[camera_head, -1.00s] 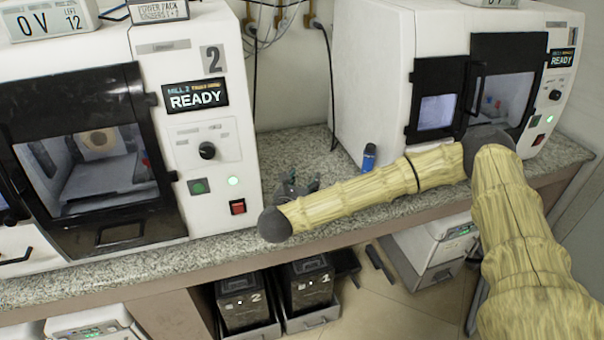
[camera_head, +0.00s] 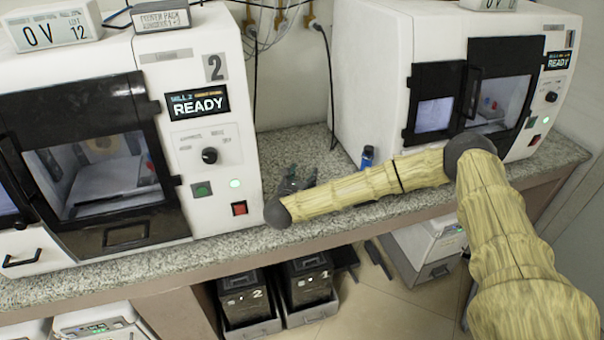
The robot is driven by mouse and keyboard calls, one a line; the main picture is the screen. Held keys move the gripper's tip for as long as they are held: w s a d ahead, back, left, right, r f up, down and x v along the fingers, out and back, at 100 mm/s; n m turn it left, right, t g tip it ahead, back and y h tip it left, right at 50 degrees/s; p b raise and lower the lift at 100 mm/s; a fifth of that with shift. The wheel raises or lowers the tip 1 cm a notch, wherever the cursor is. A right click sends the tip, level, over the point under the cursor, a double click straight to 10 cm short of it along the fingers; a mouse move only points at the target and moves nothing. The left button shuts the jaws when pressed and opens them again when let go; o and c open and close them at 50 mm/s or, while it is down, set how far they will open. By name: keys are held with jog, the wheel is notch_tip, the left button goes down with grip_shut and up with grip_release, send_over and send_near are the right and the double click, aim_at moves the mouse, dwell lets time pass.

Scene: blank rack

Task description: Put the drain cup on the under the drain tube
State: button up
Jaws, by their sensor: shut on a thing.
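My gripper (camera_head: 294,180) is at the end of my wood-patterned arm, low over the granite counter between the two mills. It is dark and small in the view, and my wrist partly covers it. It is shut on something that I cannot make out. I cannot pick out a drain cup or a drain tube anywhere in view.
Mill 2 (camera_head: 222,118) stands left of my gripper, its display reading READY. Another white mill (camera_head: 370,70) stands at right. A small blue container (camera_head: 367,158) stands on the granite counter (camera_head: 300,145). Black cables (camera_head: 256,70) hang behind. Dark bins (camera_head: 245,298) sit below.

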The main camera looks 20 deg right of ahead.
jog(key=shift+f, duration=0.15)
jog(key=o, duration=1.1)
